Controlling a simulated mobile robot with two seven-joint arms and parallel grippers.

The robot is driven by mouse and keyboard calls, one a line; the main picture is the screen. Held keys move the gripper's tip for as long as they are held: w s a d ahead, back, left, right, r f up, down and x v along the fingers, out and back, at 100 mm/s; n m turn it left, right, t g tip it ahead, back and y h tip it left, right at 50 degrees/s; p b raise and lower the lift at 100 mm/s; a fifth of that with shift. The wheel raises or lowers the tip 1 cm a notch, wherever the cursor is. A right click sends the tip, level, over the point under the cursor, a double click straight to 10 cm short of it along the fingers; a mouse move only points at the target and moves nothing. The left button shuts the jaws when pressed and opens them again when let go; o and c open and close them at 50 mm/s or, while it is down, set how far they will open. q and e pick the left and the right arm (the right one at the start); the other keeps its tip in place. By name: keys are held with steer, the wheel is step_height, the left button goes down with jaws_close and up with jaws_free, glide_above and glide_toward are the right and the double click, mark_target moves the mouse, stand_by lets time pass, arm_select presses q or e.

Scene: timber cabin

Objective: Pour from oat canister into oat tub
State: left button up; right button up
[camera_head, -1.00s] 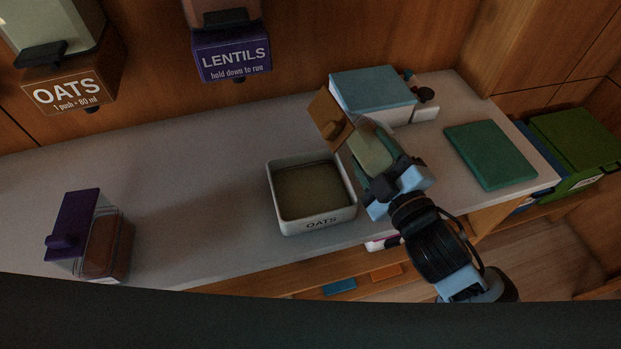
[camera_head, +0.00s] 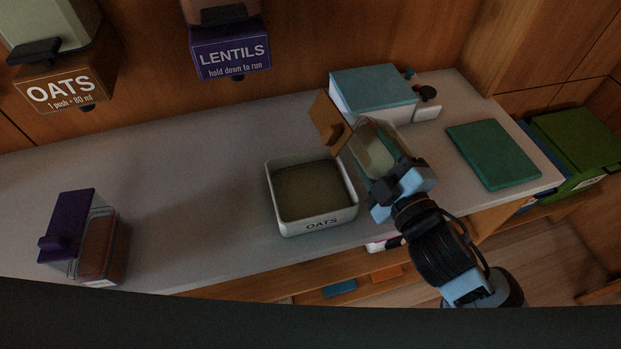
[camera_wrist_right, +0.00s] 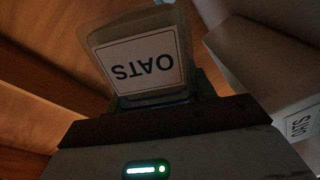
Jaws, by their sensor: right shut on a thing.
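The oat canister (camera_head: 366,143) is a clear box with pale contents and a brown lid (camera_head: 328,123). It is tilted, its lid end toward the upper left, beside the tub's right side and above the counter. My right gripper (camera_head: 393,180) is shut on it. In the right wrist view the canister (camera_wrist_right: 143,93) shows a white OATS label, upside down. The oat tub (camera_head: 322,224) is a white, open square box labelled OATS on the counter, with a beige-brown inside; its fill level is unclear. Part of the tub (camera_wrist_right: 297,125) shows at the right wrist view's edge. My left gripper is out of view.
A purple-lidded canister (camera_head: 97,250) stands at the counter's left front. OATS (camera_head: 66,89) and LENTILS (camera_head: 232,54) dispensers hang on the back wall. A blue-topped white box (camera_head: 372,90) and a green slab (camera_head: 492,154) are at the right.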

steer(key=shift+w, duration=0.1)
steer(key=shift+r+n, duration=0.1)
steer(key=shift+n, duration=0.2)
steer(key=shift+d+r, duration=0.1)
steer(key=shift+n, duration=0.3)
steer(key=shift+r, duration=0.1)
steer(key=shift+n, duration=0.3)
steer(key=shift+d+r, duration=0.1)
stand_by(0.4)
steer(key=shift+s+n, duration=0.25)
steer(key=shift+n, duration=0.05)
steer(key=shift+f, duration=0.3)
